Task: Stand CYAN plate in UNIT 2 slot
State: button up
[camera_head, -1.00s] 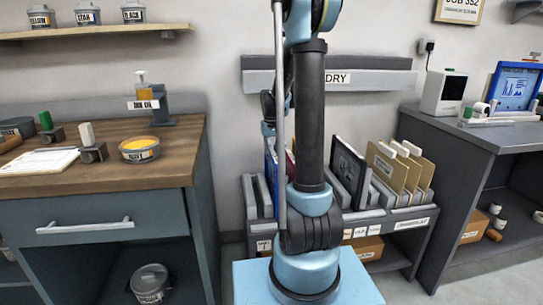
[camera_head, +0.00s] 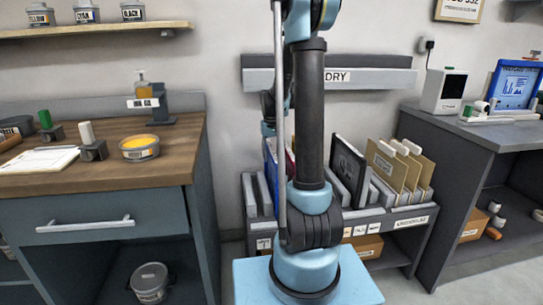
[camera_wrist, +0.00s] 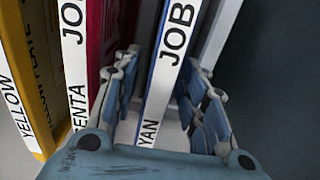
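The CYAN plate (camera_wrist: 172,70) stands on edge in the wrist view, its white spine label reading "JOB" and "YAN", with a blue face beside it. A blue plate, seemingly the same one, shows in the rack left of my arm in the head view (camera_head: 270,160). My gripper (camera_wrist: 165,105) is open, with one finger on each side of the CYAN plate's spine. Gaps show between the plate and both fingers. The head view hides my gripper behind my arm. I cannot make out UNIT 2 or its slot.
The red magenta plate (camera_wrist: 95,50) stands close left of my gripper, with the yellow plate (camera_wrist: 25,85) beyond. The rack (camera_head: 385,222) also holds brown folders (camera_head: 385,165) and a dark framed panel (camera_head: 347,165). A wooden-topped cabinet (camera_head: 160,175) stands left, a grey desk (camera_head: 460,130) right.

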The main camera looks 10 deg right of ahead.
jog(key=shift+r, duration=0.1)
notch_tip(320, 180, up, 12)
jog(key=shift+a, duration=0.15)
dwell(0.6)
jog(key=shift+r, duration=2.35)
